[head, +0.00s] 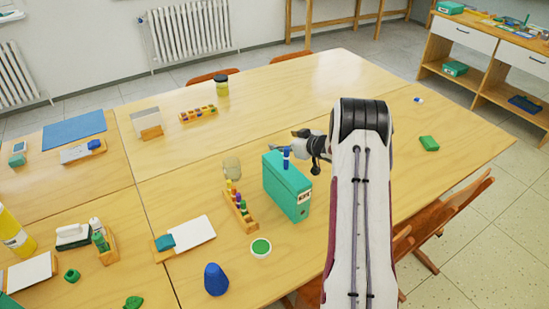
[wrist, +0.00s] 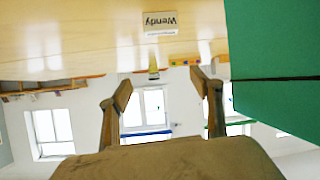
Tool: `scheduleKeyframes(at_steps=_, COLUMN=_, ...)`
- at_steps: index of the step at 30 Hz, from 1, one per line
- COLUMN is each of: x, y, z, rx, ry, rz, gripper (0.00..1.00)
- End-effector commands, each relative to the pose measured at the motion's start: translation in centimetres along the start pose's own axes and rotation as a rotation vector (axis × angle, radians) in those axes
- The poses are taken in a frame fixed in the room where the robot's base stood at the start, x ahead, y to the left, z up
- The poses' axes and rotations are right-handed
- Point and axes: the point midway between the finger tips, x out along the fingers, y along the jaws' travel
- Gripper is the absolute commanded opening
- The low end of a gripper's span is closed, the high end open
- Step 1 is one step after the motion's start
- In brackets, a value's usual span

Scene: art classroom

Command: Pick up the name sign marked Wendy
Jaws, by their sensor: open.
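The name sign marked Wendy (wrist: 160,22) shows in the wrist view as a small pale card with dark letters. That view is upside down, and the sign stands on the wooden table beyond my fingertips. I cannot surely pick it out in the head view. My gripper (wrist: 161,79) is open, with its two fingers apart and nothing between them. In the head view my gripper (head: 285,141) is over the table, just behind the green box file, pointing left, partly hidden by my arm.
The green box file (head: 288,190) stands close beside my gripper and fills one side of the wrist view (wrist: 275,45). A paint rack (head: 198,114) and a jar (head: 221,86) stand farther back. A peg rack (head: 240,212) is front left. The table (head: 330,85) behind my gripper is clear.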

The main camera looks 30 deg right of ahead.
Motion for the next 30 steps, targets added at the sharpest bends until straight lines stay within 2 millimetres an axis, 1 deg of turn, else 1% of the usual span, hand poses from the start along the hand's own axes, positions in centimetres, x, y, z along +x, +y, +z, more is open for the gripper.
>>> scheduleKeyframes(at_steps=1, x=0.3, y=0.1, z=1.1, rx=0.007, ry=0.002, rz=-0.011, gripper=0.65)
scheduleKeyframes(at_steps=6, x=0.9, y=-0.2, z=3.8, rx=0.025, ry=0.014, rz=-0.058, gripper=0.65)
scheduleKeyframes(at_steps=12, x=1.3, y=-0.6, z=6.0, rx=0.040, ry=0.026, rz=-0.098, gripper=0.65)
scheduleKeyframes(at_steps=18, x=1.4, y=-0.7, z=6.7, rx=0.047, ry=0.030, rz=-0.111, gripper=0.65)
scheduleKeyframes(at_steps=30, x=1.7, y=-0.7, z=6.6, rx=0.046, ry=0.030, rz=-0.111, gripper=0.65)
